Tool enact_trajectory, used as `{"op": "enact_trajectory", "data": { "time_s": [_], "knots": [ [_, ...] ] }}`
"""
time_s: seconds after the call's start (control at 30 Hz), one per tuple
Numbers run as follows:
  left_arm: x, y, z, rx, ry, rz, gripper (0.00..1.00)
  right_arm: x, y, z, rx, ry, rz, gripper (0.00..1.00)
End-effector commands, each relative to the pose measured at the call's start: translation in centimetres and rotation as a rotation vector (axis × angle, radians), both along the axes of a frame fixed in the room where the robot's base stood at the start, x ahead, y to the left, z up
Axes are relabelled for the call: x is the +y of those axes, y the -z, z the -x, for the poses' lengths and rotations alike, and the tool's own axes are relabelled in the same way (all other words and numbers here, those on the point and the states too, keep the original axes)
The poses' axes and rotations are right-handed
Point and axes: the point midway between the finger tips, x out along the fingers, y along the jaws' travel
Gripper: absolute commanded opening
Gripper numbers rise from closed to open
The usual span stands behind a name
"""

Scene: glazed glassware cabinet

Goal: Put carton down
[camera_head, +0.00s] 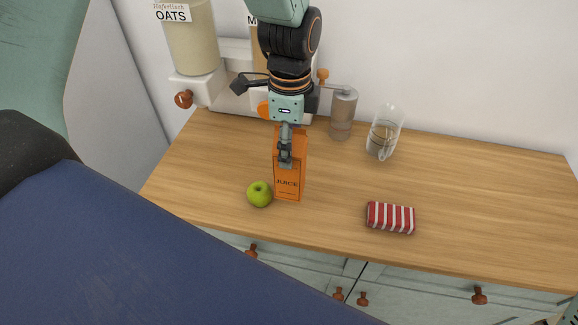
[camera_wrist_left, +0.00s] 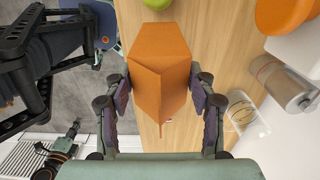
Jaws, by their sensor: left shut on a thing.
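The orange juice carton (camera_head: 290,185) is upright over the wooden counter, its base low at or near the surface; I cannot tell whether it touches. My left gripper (camera_head: 286,150) comes from above and is shut on the carton's upper part. In the left wrist view the two fingers (camera_wrist_left: 162,97) press on opposite sides of the carton (camera_wrist_left: 160,75).
A green apple (camera_head: 259,194) is close left of the carton. Behind stand a grinder (camera_head: 343,113) and a glass jug (camera_head: 383,132). A red-striped packet (camera_head: 390,217) lies to the right. An oats dispenser (camera_head: 192,40) stands at the back left. The counter's right part (camera_head: 490,200) is clear.

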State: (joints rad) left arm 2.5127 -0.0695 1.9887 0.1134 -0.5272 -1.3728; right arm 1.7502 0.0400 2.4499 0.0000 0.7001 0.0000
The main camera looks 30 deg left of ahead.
Motion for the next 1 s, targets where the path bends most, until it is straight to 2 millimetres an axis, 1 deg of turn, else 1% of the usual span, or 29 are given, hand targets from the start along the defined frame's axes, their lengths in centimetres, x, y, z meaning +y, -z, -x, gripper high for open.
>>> {"op": "enact_trajectory", "data": {
  "time_s": [0.03,0.23,0.43,0.53,0.77,0.93,0.97,1.0],
  "knots": [
    [0.0,0.7,0.1,0.001,0.000,-0.001,0.00,0.0,-0.1,0.0,0.001,0.000,0.000,0.00],
    [0.0,2.4,0.0,0.000,0.001,0.000,0.00,0.0,-0.1,0.0,0.001,0.000,0.000,0.00],
    [0.0,5.0,-0.1,0.000,0.002,0.000,0.00,0.0,-0.2,0.0,0.001,0.000,0.000,0.00],
    [0.0,5.5,-0.3,-0.003,0.001,0.000,0.00,0.0,-0.2,0.0,0.001,0.000,0.000,0.00],
    [0.0,5.5,-0.4,-0.003,0.001,0.000,0.00,0.0,-0.2,0.0,0.001,0.000,0.000,0.00],
    [0.0,5.9,-0.4,-0.002,0.001,0.000,0.00,0.0,-0.1,0.0,0.001,0.000,0.000,0.00],
    [0.0,6.0,-0.3,-0.001,0.001,0.000,0.57,0.0,-0.1,0.0,0.001,0.000,0.000,0.00],
    [0.0,5.9,-0.4,-0.001,0.001,0.000,0.60,0.0,-0.1,0.0,0.001,0.000,0.000,0.00]
  ]
}}
